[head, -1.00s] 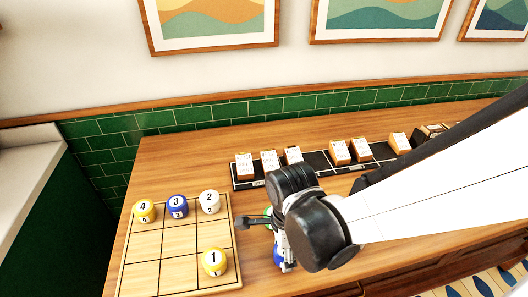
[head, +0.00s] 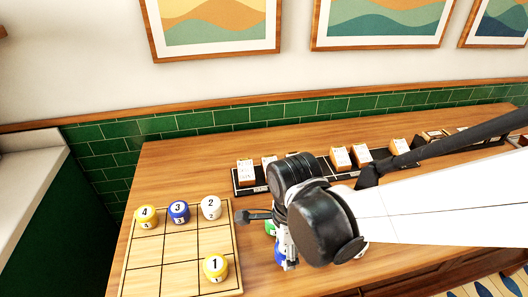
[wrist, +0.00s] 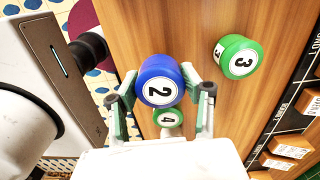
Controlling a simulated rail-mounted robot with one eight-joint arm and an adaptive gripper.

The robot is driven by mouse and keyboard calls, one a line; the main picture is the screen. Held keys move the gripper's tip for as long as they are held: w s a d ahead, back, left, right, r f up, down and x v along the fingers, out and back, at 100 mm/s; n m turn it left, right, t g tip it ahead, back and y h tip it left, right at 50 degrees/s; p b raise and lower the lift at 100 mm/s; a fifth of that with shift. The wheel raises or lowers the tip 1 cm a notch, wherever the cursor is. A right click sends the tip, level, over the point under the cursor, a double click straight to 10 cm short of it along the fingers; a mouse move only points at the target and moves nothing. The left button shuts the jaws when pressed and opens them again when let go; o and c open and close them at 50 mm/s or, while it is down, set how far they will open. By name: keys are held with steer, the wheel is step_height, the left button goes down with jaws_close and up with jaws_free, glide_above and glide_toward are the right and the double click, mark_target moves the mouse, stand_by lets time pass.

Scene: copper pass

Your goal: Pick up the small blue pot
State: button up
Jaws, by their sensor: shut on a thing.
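My gripper (wrist: 160,90) is shut on a small blue pot (wrist: 158,80) with a white number 2 disc, seen in the wrist view. One finger is on each side of it. A green pot marked 4 (wrist: 168,118) shows just beyond the blue one, between the fingers in the picture. Another green pot marked 3 (wrist: 237,57) stands to the right on the wood. In the head view my gripper (head: 287,250) is mostly hidden by my wrist. A bit of blue (head: 280,252) shows beside it. Whether the pot is clear of the counter is hard to tell.
A wooden grid board (head: 165,250) on the left holds a yellow 4 (head: 146,216), a blue 3 (head: 179,211), a white 2 (head: 210,207) and a yellow 1 (head: 215,267). A black rack (head: 320,170) with labelled wooden blocks runs behind my arm.

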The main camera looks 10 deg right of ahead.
steer(key=s+a+r+p, duration=0.1)
steer(key=s+a+r, duration=0.6)
steer(key=s+a, duration=0.1)
steer(key=shift+s, duration=0.3)
steer(key=shift+w, duration=0.1)
